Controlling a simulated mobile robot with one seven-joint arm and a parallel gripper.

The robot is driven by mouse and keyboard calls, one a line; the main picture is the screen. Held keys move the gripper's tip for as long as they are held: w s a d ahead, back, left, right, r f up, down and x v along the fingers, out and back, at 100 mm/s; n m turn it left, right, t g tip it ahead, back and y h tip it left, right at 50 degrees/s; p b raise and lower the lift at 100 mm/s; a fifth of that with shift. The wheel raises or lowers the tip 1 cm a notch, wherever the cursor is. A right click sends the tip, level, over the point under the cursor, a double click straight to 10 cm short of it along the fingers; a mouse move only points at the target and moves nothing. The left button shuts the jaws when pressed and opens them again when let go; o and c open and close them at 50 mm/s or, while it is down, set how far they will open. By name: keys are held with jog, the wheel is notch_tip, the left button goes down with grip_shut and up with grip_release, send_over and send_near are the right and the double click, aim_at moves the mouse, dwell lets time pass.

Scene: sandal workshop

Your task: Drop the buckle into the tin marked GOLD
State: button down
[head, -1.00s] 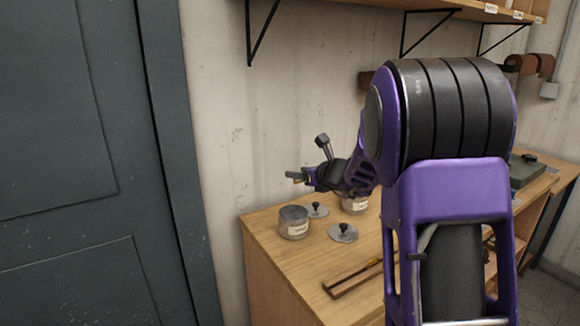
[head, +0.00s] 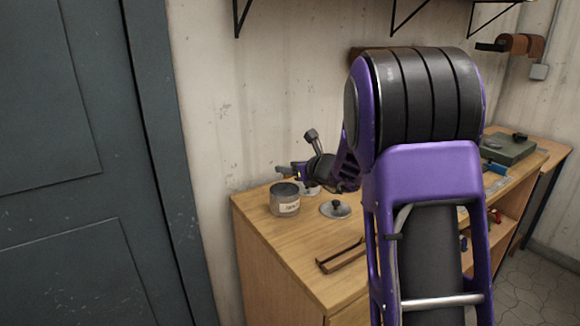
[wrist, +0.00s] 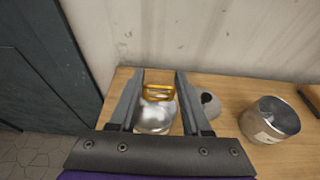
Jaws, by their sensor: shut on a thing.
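My gripper (wrist: 160,75) is shut on a gold-coloured buckle (wrist: 158,92), which shows between the two fingers in the wrist view. Below the buckle in that view is an open tin with a shiny inside (wrist: 153,119), partly hidden by the gripper. In the head view my gripper (head: 289,170) is just above the left grey tin (head: 285,206). That tin has a pale label, too small to read. A second tin (wrist: 268,120) with a label stands to the right in the wrist view; its marking is not legible either.
A round lid with a dark knob (head: 335,210) lies on the wooden bench (head: 280,235). A wooden piece (head: 342,256) lies nearer the front. A wall stands behind the bench and a dark door (head: 60,160) to the left.

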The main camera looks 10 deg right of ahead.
jog(key=shift+c, duration=1.4)
grip_release()
jog(key=shift+s, duration=0.1)
jog(key=p+v, duration=0.1)
jog(key=v, duration=1.6)
jog(key=shift+d, duration=0.2)
jog(key=shift+a+r, duration=0.1)
jog(key=shift+r, duration=0.05)
